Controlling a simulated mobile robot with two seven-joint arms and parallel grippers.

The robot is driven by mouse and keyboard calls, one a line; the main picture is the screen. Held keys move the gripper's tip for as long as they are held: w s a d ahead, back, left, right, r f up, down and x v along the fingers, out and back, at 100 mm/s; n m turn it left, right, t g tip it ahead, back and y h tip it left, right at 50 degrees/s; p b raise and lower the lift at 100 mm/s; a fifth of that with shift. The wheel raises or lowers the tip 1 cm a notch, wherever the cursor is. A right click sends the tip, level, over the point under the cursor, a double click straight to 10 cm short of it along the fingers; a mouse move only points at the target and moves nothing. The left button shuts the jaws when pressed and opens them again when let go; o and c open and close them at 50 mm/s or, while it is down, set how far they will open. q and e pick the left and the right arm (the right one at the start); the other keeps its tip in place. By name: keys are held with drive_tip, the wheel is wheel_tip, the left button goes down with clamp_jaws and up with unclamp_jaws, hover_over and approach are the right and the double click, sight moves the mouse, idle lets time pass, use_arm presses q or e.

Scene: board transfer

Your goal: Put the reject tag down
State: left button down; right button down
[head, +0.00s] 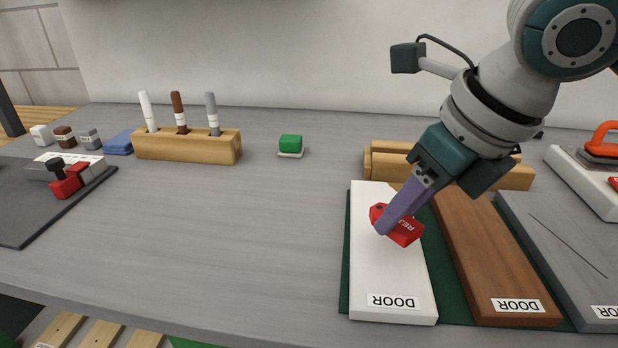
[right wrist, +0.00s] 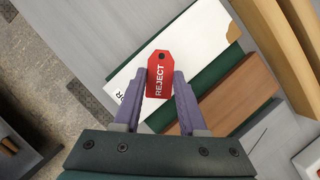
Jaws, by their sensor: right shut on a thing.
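The red reject tag (head: 407,231) is held by my right gripper (head: 384,225) over the white door board (head: 390,285) in the head view. In the right wrist view the tag (right wrist: 158,77) shows its REJECT lettering and sits between the two purple fingers of the right gripper (right wrist: 158,85), with the white board (right wrist: 195,45) behind it. I cannot tell whether the tag touches the board. My left gripper is not in view.
A brown door board (head: 490,260) and a grey door board (head: 565,250) lie to the right on a green mat (head: 447,285). The table's middle left is clear.

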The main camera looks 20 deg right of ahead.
sight(407, 225)
wheel_tip(407, 225, down, 4)
drive_tip(key=shift+r+b, duration=0.15)
drive_tip(key=shift+b, duration=0.15)
drive_tip(key=shift+c, duration=2.3)
unclamp_jaws()
drive_tip(key=shift+r, duration=0.1)
drive_tip(key=p+v, duration=0.2)
drive_tip(key=v, duration=0.9)
drive_tip(key=s+a+f+m+y, duration=0.2)
drive_tip(key=s+a+f+m, duration=0.2)
drive_tip(key=a+m, duration=0.8)
drive_tip(key=s+d+f+m+h, duration=0.1)
drive_tip(key=s+d+f+m, duration=0.2)
drive_tip(key=m, duration=0.9)
drive_tip(key=s+d+f+m+h, duration=0.1)
drive_tip(key=s+d+f+m, duration=0.2)
drive_tip(key=m, duration=1)
drive_tip(key=s, duration=0.3)
drive_tip(key=shift+s+d+g+h, duration=0.25)
drive_tip(key=shift+d+g+h, duration=0.15)
